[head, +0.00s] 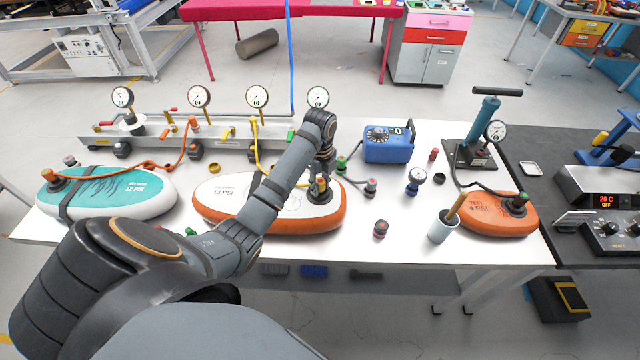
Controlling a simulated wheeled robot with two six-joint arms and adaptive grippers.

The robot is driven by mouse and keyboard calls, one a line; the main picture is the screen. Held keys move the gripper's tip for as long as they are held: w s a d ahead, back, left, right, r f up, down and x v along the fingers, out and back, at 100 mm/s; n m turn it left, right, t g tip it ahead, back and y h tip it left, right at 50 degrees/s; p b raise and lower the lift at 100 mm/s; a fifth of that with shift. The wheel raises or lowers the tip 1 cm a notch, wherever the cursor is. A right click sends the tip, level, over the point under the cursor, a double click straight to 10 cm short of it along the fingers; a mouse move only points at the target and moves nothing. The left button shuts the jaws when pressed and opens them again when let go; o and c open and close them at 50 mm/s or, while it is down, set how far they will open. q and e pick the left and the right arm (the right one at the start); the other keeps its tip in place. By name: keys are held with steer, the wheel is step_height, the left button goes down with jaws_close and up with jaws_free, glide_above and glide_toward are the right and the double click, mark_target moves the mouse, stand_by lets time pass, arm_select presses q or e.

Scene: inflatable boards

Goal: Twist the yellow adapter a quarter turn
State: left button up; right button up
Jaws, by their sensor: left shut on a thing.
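My left gripper (319,184) points down at the dark valve (323,197) near the right end of the middle board (262,218), which is white on top with orange sides. The gripper is shut on the yellow adapter (313,188), of which only a little shows between and beside the fingers. A yellow hose (256,150) runs from the manifold to this spot. The fingers and wrist hide most of the adapter, so its turn angle and how it sits in the valve cannot be told. My right gripper is not in view.
A teal board (122,190) lies at left and a small orange board (490,213) at right. Behind stands the manifold (220,134) with several gauges.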

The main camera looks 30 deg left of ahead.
arm_select(q)
steer(key=shift+r+m+p, duration=0.15)
steer(key=shift+m+p, duration=0.45)
steer(key=shift+c, duration=0.2)
steer(key=m+p, duration=0.1)
steer(key=m, duration=0.1)
steer(key=shift+m, duration=0.3)
steer(key=shift+m+p, duration=0.4)
steer(key=shift+m, duration=0.2)
steer(key=shift+m+p, duration=0.35)
steer(key=shift+m, duration=0.15)
steer(key=shift+m+p, duration=0.55)
steer(key=shift+m, duration=1.55)
